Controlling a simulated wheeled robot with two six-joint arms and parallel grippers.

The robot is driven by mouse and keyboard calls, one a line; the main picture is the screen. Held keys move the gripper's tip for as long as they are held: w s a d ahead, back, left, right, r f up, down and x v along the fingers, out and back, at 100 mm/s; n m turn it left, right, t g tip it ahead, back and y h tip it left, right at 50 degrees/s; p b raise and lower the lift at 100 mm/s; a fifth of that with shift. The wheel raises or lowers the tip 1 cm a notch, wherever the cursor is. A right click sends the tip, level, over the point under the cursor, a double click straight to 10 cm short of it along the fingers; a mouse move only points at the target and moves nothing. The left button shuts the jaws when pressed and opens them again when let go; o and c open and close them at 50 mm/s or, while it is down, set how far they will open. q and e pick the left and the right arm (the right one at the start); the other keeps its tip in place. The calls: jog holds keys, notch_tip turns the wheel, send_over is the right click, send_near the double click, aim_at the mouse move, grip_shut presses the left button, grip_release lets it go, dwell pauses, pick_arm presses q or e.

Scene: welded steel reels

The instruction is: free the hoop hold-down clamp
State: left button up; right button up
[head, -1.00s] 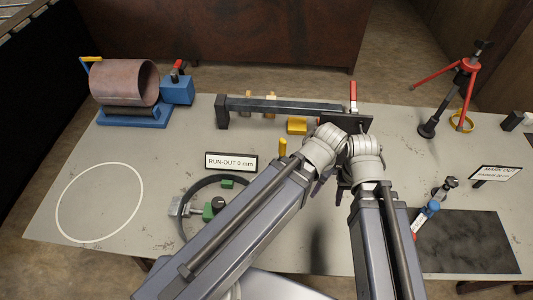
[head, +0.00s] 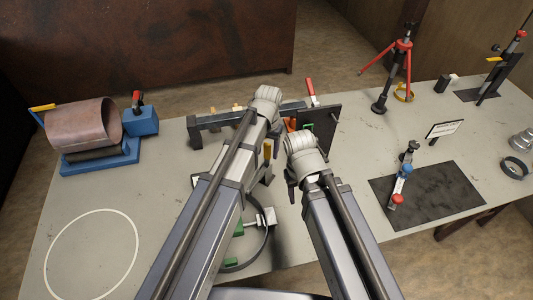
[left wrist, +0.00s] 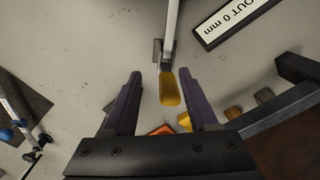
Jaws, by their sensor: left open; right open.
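The hold-down clamp's yellow handle (head: 267,150) shows beside my left arm in the head view. In the left wrist view the yellow handle (left wrist: 170,88) lies between the spread fingers, at the end of a grey bar (left wrist: 172,30); I see no finger touching it. My left gripper (left wrist: 158,98) is open and empty; in the head view its wrist hides most of it. My right gripper (head: 307,185) is open and empty, to the right of the clamp. The dark hoop (head: 267,245) with green blocks is partly hidden behind my left arm.
A black upright plate (head: 320,128) with a red lever (head: 310,88) stands behind the grippers, at the end of a dark beam (head: 207,130). A blue cradle (head: 100,158) holds a rusty drum at left. A dark mat (head: 440,195) lies at right. The white-circle area at left is clear.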

aim_at(267, 144)
pick_arm(q)
jog(key=w, duration=0.3)
jog(key=shift+w+a+r, duration=0.15)
jog(key=shift+r, duration=0.1)
jog(key=shift+f, duration=0.25)
notch_tip(267, 144, down, 8)
jog(key=b, duration=0.8)
jog(key=shift+r, duration=0.25)
grip_shut()
dwell(0.5)
